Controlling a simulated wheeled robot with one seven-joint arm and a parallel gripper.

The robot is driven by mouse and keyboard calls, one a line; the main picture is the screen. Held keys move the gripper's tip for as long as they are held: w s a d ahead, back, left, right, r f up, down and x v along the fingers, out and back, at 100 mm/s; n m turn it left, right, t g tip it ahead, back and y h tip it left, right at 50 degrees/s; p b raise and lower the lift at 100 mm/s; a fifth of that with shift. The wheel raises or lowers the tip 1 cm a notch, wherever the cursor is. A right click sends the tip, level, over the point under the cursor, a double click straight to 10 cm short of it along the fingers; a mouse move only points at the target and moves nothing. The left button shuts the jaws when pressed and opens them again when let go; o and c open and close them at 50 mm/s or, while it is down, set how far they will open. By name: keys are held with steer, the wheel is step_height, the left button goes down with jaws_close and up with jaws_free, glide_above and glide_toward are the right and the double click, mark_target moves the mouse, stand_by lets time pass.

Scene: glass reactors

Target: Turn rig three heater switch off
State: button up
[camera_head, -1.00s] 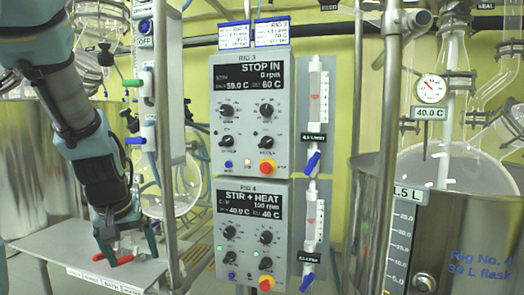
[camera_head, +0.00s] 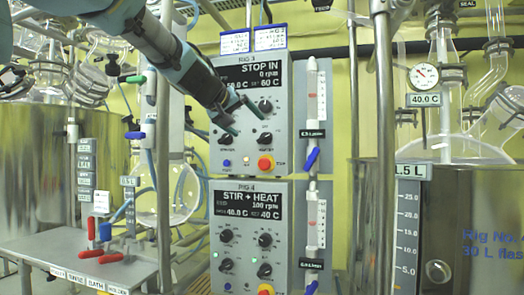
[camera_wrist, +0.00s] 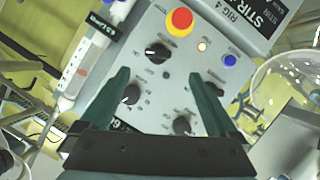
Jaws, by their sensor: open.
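The rig 3 control box (camera_head: 283,85) is a grey panel whose display (camera_head: 262,73) reads "STOP IN", 0 rpm and set 60 C. The heater switch (camera_head: 265,139) is the black knob at lower right, above the red button. It also shows in the wrist view (camera_wrist: 157,52), its white mark pointing left; its setting is not readable. My gripper (camera_head: 248,124) is open and empty in front of the panel. In the wrist view my gripper (camera_wrist: 158,75) has the heater switch between and just beyond its fingertips, apparently untouched. The left lower knob is partly hidden by a finger.
The rig 4 box (camera_head: 215,240) is directly below. A red button (camera_head: 265,163) sits close under the heater switch. A flow meter (camera_head: 317,110) with a blue valve stands at right. Metal posts (camera_head: 165,200) and a glass vessel are at left, a steel vessel (camera_head: 440,230) at right.

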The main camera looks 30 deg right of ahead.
mark_target(263, 137)
steer(key=p+x, duration=0.2)
steer(key=x, duration=0.8)
steer(key=shift+w+d, duration=0.15)
steer(key=shift+d, duration=0.25)
steer(key=c, duration=1.4)
